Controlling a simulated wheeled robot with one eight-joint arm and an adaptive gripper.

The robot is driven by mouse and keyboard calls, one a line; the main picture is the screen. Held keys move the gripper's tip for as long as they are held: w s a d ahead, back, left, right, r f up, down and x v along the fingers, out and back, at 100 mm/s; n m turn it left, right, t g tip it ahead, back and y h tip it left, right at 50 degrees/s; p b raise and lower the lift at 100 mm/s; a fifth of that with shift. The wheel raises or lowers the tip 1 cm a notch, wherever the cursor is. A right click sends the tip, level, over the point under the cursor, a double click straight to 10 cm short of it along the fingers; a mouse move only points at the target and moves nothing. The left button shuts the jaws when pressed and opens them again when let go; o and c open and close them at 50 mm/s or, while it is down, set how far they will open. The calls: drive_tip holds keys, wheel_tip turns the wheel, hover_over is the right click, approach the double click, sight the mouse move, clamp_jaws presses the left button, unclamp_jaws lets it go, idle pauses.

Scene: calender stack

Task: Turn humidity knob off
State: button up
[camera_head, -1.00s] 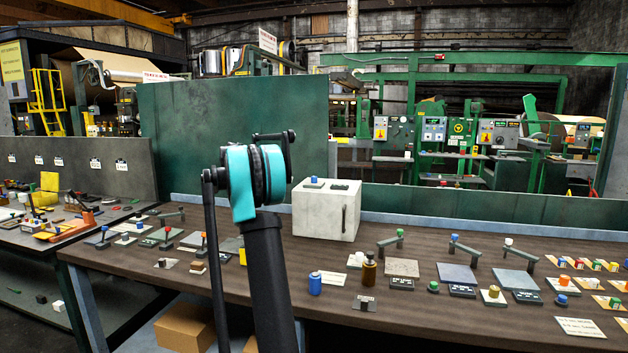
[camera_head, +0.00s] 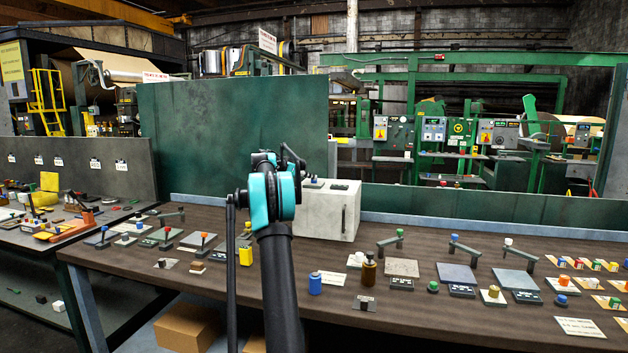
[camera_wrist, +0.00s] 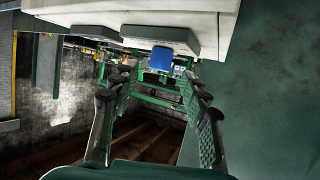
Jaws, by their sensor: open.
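A white box (camera_head: 326,216) with a dark handle stands at the back of the bench. A blue knob (camera_head: 313,180) sits on a plate on top of it, partly hidden by my arm; no humidity label is readable. In the wrist view the blue knob (camera_wrist: 160,60) projects from a grey plate (camera_wrist: 158,37) on the white box (camera_wrist: 130,18). My gripper (camera_wrist: 156,82) is open, its fingers spread left and right, with the knob between and beyond the tips. I see no contact.
A second grey plate (camera_wrist: 92,32) lies beside the knob's plate. A green panel (camera_head: 232,125) rises behind the box. Several small levers and knobs cover the bench to both sides.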

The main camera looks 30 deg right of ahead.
drive_tip(key=shift+x, duration=2.6)
drive_tip(key=shift+c, duration=0.5)
clamp_jaws()
